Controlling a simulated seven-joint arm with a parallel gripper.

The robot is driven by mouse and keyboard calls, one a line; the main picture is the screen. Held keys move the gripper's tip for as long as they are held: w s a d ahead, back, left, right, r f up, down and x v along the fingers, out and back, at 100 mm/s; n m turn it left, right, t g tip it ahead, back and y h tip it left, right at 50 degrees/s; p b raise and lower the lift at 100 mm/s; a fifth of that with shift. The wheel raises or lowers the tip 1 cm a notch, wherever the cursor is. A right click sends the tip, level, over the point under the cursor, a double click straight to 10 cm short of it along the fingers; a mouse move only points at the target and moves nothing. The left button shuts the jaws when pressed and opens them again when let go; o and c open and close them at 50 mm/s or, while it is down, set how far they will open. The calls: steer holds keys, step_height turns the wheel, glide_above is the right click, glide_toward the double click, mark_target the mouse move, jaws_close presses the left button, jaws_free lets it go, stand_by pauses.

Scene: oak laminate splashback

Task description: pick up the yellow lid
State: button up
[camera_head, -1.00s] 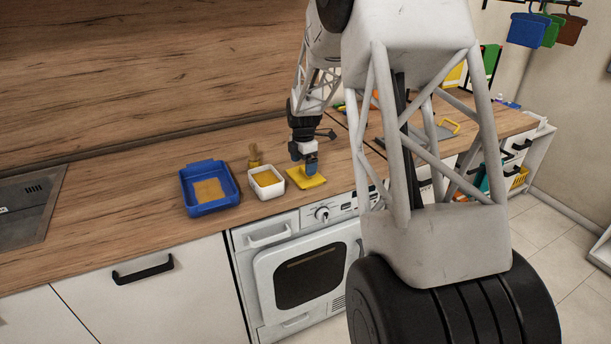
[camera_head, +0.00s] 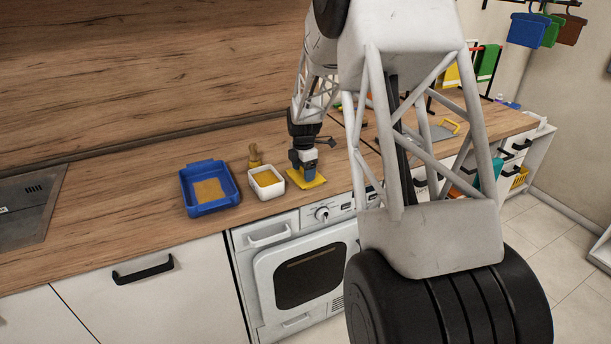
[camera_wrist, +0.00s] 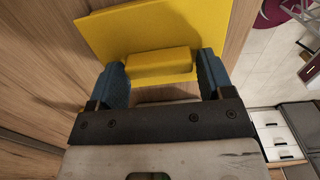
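The yellow lid (camera_head: 315,182) lies on the wooden counter near its front edge, to the right of a white container. In the wrist view the lid (camera_wrist: 120,32) is a flat yellow plate with a raised block handle (camera_wrist: 160,66). My gripper (camera_head: 305,174) is down at the lid. In the wrist view its two blue fingers (camera_wrist: 163,80) are apart, one on each side of the handle. A gap shows at the left finger; contact at the right is hard to tell. The gripper hides part of the lid in the head view.
A white container (camera_head: 267,191) with tan contents stands just left of the lid. A blue tray (camera_head: 207,209) is further left, and a wooden item (camera_head: 254,156) stands behind the container. A washing machine (camera_head: 303,270) is below the counter edge.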

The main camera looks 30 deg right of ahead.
steer(key=c, duration=0.6)
steer(key=shift+r, duration=0.15)
steer(key=shift+r, duration=0.55)
steer(key=shift+s+a+r, duration=0.1)
steer(key=shift+s+r, duration=0.1)
steer(key=shift+r, duration=0.35)
steer(key=shift+s+r, duration=0.2)
steer(key=shift+r, duration=0.35)
steer(key=s+a, duration=0.1)
steer(key=s, duration=0.4)
steer(key=s+a+r, duration=0.1)
steer(key=s, duration=0.3)
steer(key=s+a, duration=0.2)
steer(key=s, duration=0.3)
steer(key=shift+s+r, duration=0.2)
steer(key=shift+s, duration=0.1)
steer(key=w+a+r, duration=0.2)
steer(key=w+a, duration=0.1)
steer(key=w, duration=0.2)
steer(key=w+a+r, duration=0.3)
steer(key=w, duration=0.2)
steer(key=w+a+r, duration=0.2)
steer(key=w+a, duration=0.2)
steer(key=w, duration=0.1)
steer(key=shift+r, duration=0.4)
